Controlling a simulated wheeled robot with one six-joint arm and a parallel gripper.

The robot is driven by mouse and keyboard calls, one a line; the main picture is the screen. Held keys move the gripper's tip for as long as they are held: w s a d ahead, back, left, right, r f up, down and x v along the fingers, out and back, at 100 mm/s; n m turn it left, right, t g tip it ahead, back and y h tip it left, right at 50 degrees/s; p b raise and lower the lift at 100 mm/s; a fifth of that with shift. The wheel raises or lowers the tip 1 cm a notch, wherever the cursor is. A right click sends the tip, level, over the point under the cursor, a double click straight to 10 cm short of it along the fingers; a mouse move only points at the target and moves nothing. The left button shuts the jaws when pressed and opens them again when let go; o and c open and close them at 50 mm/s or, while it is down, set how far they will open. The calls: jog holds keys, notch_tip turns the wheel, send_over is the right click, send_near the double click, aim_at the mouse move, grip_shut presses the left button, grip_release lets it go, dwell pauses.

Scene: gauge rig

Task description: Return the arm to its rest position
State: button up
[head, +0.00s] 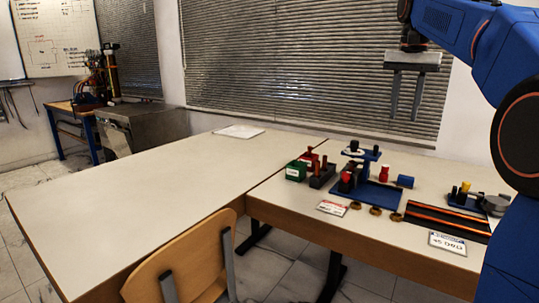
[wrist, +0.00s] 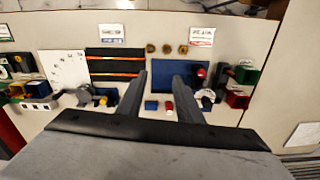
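My gripper (head: 404,117) hangs fingers-down at the upper right of the head view, in front of the window blinds and well above the table. Its two fingers are apart with nothing between them. In the wrist view the fingers (wrist: 161,76) also stand apart and empty, with the table and its parts lying below them. My blue arm reaches in from the right edge of the head view.
Below stand a blue fixture (head: 376,193), a blue cylinder (head: 405,181), a green bin (head: 296,171), a dark panel with orange strips (head: 447,219) and several brass rings. The left table (head: 130,200) is mostly bare. A wooden chair (head: 185,265) stands in front.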

jog(key=s+a+f+n+t, duration=0.1)
jog(key=s+a+f+n, duration=0.1)
jog(key=s+f, duration=0.9)
jog(key=s+a+f+n+t, duration=0.2)
jog(key=s+a+f+n, duration=0.1)
jog(key=s+f, duration=0.7)
jog(key=s+a+f+n+t, duration=0.1)
jog(key=s+a+f+n, duration=0.1)
jog(key=s+f, duration=0.9)
notch_tip(320, 180, down, 3)
jog(key=shift+s+a+f+n, duration=0.2)
jog(key=shift+s+n, duration=0.1)
jog(key=shift+n, duration=0.2)
jog(key=shift+r, duration=0.1)
